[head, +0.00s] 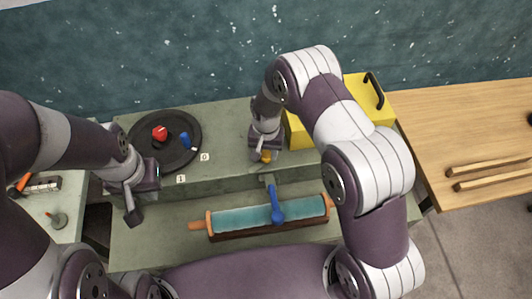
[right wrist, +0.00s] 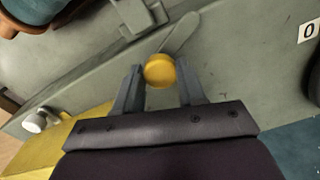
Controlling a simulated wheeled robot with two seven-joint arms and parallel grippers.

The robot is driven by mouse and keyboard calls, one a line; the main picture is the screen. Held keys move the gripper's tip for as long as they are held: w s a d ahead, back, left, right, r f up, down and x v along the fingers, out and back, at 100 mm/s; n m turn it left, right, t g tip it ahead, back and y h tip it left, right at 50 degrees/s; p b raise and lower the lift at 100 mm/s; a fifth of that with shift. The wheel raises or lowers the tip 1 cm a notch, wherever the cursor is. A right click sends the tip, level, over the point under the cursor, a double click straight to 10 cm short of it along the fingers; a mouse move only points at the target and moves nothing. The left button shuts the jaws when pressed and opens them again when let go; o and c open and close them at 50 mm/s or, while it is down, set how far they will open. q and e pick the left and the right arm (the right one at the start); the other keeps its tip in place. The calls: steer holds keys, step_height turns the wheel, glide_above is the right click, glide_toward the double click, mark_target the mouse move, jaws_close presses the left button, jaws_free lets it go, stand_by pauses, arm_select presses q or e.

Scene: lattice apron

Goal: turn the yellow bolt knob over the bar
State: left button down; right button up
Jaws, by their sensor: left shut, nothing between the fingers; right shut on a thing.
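The yellow bolt knob (head: 266,157) shows just below my right gripper (head: 264,148) in the head view, partly covered by it. In the right wrist view the round yellow knob (right wrist: 160,70) sits between the fingertips of my right gripper (right wrist: 160,82), which is shut on it. A flat grey strip (right wrist: 181,34) runs away from behind the knob across the grey-green surface. A grey bracket (right wrist: 140,15) stands close by; I cannot tell which part is the bar. My left gripper (head: 133,215) is shut and empty over the front left of the bench.
A dark disc (head: 190,122) with red and blue knobs lies left, near 0 and 1 labels. A yellow box (head: 298,130) stands right of my right gripper. In front are a blue-handled lever (head: 278,214) and a teal roller (head: 240,220). A wooden table (head: 460,130) is at right.

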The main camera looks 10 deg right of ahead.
steer(key=n+b, duration=0.1)
steer(key=n, duration=0.5)
steer(key=shift+w+r+b, duration=0.15)
steer(key=shift+b, duration=0.2)
steer(key=n+b, duration=0.1)
steer(key=n, duration=0.4)
steer(key=shift+r+n, duration=0.1)
steer(key=shift+n, duration=0.3)
steer(key=shift+w, duration=0.1)
steer(key=o, duration=1.1)
steer(key=shift+s, duration=0.2)
